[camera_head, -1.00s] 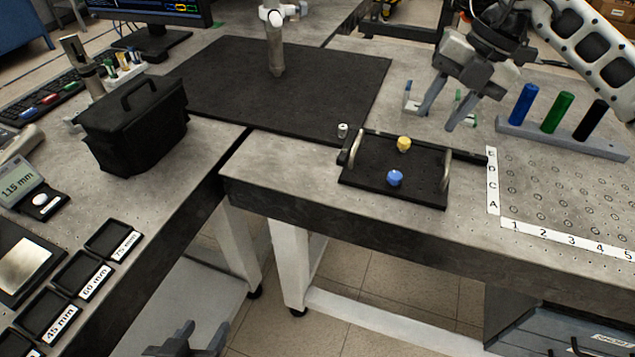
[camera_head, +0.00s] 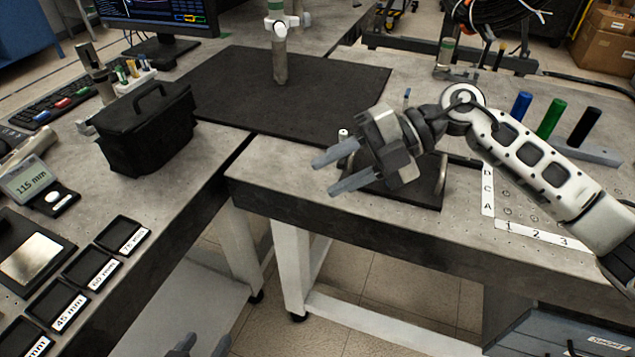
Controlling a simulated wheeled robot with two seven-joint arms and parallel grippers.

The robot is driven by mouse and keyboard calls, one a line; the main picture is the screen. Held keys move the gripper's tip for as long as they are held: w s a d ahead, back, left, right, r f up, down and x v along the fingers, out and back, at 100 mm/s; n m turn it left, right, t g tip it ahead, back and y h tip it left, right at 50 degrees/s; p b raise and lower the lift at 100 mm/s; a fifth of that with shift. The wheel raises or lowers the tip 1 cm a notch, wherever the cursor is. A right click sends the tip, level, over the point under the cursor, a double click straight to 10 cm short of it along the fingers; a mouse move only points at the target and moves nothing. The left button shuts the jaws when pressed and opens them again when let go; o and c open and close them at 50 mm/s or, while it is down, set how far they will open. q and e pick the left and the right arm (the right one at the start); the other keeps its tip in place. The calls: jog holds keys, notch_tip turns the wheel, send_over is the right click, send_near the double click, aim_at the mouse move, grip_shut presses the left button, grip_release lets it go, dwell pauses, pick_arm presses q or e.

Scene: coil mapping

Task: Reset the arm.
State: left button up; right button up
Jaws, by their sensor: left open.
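My right arm (camera_head: 535,165) comes in from the right, and its gripper (camera_head: 328,175) points left with its two fingers apart and nothing between them. It hangs in front of the black tray (camera_head: 425,190) and hides most of it, with the knobs that sit on it. My left gripper (camera_head: 203,347) shows only as grey fingertips at the bottom edge, low in front of the tables. It is open, and the rest of it is out of view.
A black bag (camera_head: 148,125) stands on the left table beside size-labelled trays (camera_head: 58,303) and a scale (camera_head: 30,255). A black mat (camera_head: 240,95) lies at the back. Blue, green and black cylinders (camera_head: 550,118) stand in a rack behind my right arm. A hole grid (camera_head: 508,200) lies partly under it.

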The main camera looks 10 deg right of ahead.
jog(key=s+a+r+m+t+y, duration=0.2)
jog(key=s+a+m+t+y, duration=0.1)
jog(key=a+m+t+y, duration=0.3)
jog(key=s+d+f+m+t+h, duration=0.1)
jog(key=d+f+m+t+h, duration=0.4)
jog(key=m, duration=0.5)
jog(key=s+d+f+m+t+h, duration=0.1)
jog(key=d+f+m+t+h, duration=0.1)
jog(key=f+m+t+h, duration=0.65)
jog(key=s+d+f+m+g+h, duration=0.2)
jog(key=s+f+m+g, duration=0.4)
jog(key=s+f+g, duration=0.2)
notch_tip(320, 180, down, 2)
jog(key=shift+s+d+f, duration=0.2)
jog(key=shift+s, duration=1)
jog(key=shift+g, duration=0.25)
